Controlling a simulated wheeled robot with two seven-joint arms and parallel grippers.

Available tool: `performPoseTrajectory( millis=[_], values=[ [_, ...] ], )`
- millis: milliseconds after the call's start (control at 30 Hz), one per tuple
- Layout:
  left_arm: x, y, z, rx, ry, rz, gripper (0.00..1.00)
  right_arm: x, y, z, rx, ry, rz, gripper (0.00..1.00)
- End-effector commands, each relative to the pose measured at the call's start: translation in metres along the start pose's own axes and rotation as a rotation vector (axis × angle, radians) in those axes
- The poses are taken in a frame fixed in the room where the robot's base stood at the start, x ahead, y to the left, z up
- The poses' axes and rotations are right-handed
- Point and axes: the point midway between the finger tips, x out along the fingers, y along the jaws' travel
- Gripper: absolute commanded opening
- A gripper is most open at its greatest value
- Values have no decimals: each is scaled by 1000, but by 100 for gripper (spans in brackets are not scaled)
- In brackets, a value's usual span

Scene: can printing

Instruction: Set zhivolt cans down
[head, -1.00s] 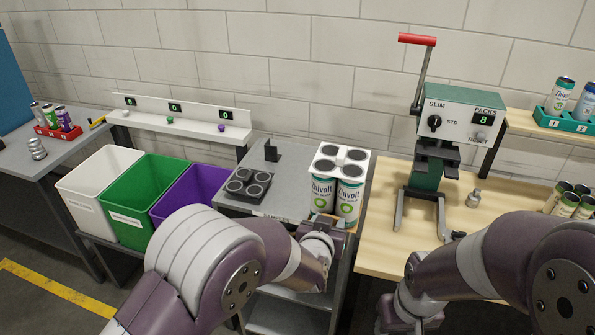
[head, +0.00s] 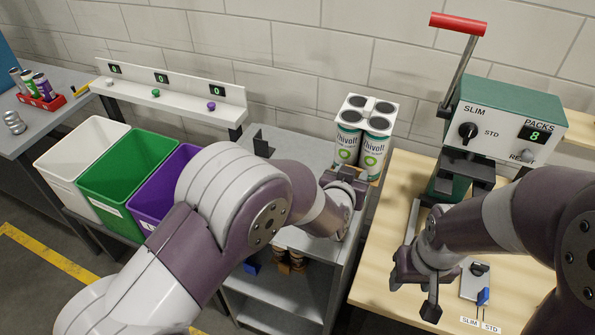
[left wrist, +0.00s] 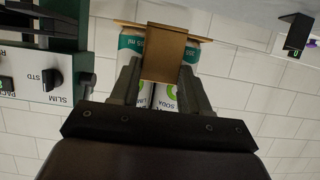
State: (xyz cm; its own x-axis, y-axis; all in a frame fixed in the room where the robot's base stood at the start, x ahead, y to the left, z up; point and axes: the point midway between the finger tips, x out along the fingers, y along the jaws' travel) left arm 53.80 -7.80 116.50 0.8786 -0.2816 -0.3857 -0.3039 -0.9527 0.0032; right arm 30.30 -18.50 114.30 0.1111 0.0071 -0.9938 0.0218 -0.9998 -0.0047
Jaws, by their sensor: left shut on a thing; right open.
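A pack of white and green Zhivolt cans (head: 374,152) stands upright under a white top holder (head: 368,110) with dark round can tops. A tan cardboard piece is at its base; it shows in the left wrist view (left wrist: 163,52) between my fingers, with the cans behind it. My left gripper (head: 348,180) is shut on this pack at its near side. The pack is at the right end of the grey bench (head: 300,146); I cannot tell whether it touches the surface. My right gripper (head: 413,292) is open and empty above the wooden table. My left arm hides part of the bench.
The green press (head: 505,115) with a red-handled lever stands on the wooden table (head: 385,235) at right. White, green (head: 128,170) and purple bins stand left of the bench. A white shelf (head: 180,97) with counters is behind. Small brown and blue items (head: 290,262) lie below the bench top.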

Motion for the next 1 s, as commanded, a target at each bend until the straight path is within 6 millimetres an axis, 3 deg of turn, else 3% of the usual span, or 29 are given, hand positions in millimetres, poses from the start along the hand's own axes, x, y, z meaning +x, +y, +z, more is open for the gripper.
performPoseTrajectory(
  millis=[167, 533, 667, 900, 1000],
  values=[
    [4, -25, 11, 0, -4, -4, 15, -10, 0, -1, 0, 0, 0, 53],
    [22, -104, 54, 0, -2, -4, 15, -40, 0, -5, 0, 0, 0, 53],
    [26, -115, 63, -1, -2, -1, 15, -43, 0, -5, 0, 0, 0, 53],
    [40, -115, 98, 0, -2, 1, 15, -58, 0, -7, 0, 0, 0, 53],
    [41, -115, 100, 0, 1, 1, 15, -56, 0, -6, 0, 0, 0, 53]
  ],
)
